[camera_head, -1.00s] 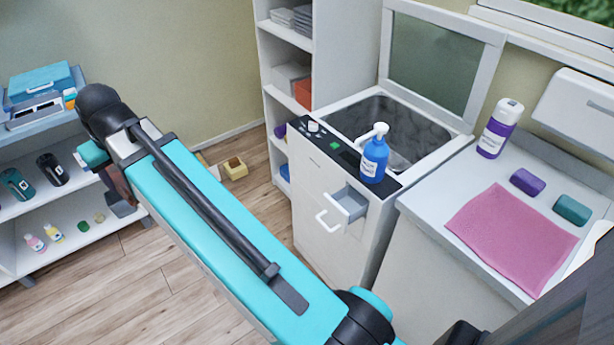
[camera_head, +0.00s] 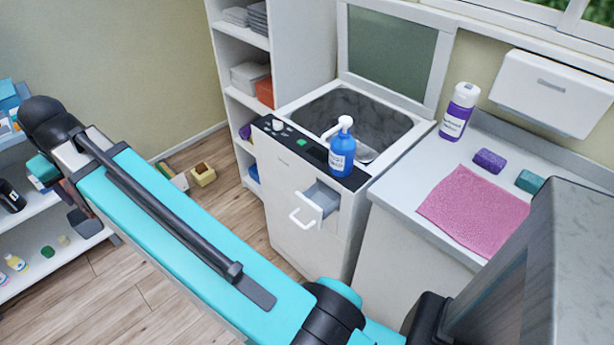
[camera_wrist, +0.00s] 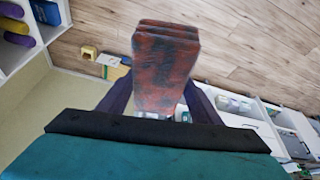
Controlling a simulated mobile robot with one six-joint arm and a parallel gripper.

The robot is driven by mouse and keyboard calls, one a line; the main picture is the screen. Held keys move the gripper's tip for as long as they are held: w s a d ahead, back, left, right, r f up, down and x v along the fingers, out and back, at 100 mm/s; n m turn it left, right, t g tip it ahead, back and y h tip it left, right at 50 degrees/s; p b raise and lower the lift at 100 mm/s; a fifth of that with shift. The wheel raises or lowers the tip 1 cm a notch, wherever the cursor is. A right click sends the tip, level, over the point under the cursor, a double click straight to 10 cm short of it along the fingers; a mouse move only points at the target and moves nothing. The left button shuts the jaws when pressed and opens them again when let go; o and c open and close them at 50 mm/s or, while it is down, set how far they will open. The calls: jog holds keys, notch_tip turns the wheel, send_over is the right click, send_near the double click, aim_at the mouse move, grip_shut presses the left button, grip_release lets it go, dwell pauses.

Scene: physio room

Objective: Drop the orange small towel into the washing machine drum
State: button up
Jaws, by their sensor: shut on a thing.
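My gripper (camera_wrist: 162,104) is shut on a folded, dark orange-red mottled cloth, the orange small towel (camera_wrist: 166,62), in the wrist view. The towel sticks out beyond the fingers, above the wooden floor. In the head view my arm reaches to the far left, away from the machine, and its own links mostly hide the gripper. The white washing machine (camera_head: 312,215) stands at centre with its lid (camera_head: 392,50) raised. Its dark drum opening (camera_head: 372,112) faces up and is uncovered.
A blue pump bottle (camera_head: 342,150) stands at the drum's front edge. A small drawer (camera_head: 322,198) sticks out of the machine's front. A shelf unit (camera_head: 296,45) stands behind left.

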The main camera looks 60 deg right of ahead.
jog(key=s+d+m+g+h+p, duration=0.1)
jog(key=s+d+m+h+p, duration=0.35)
jog(key=d, duration=1.75)
jog(key=s+d+m+g+y, duration=0.1)
jog(key=d+m, duration=0.6)
jog(key=d, duration=1.5)
jog(key=s+d+m+g+p, duration=0.3)
jog(key=s+d+m, duration=0.6)
jog(key=s+d, duration=2.1)
jog(key=d+p, duration=0.1)
jog(key=d, duration=0.2)
jog(key=shift+s+f+g+h, duration=0.25)
jog(key=shift+s+g+h, duration=0.05)
jog(key=shift+s+h, duration=0.05)
jog(key=shift+f, duration=0.1)
jog(key=shift+f+b, duration=1.25)
jog(key=shift+f, duration=1.65)
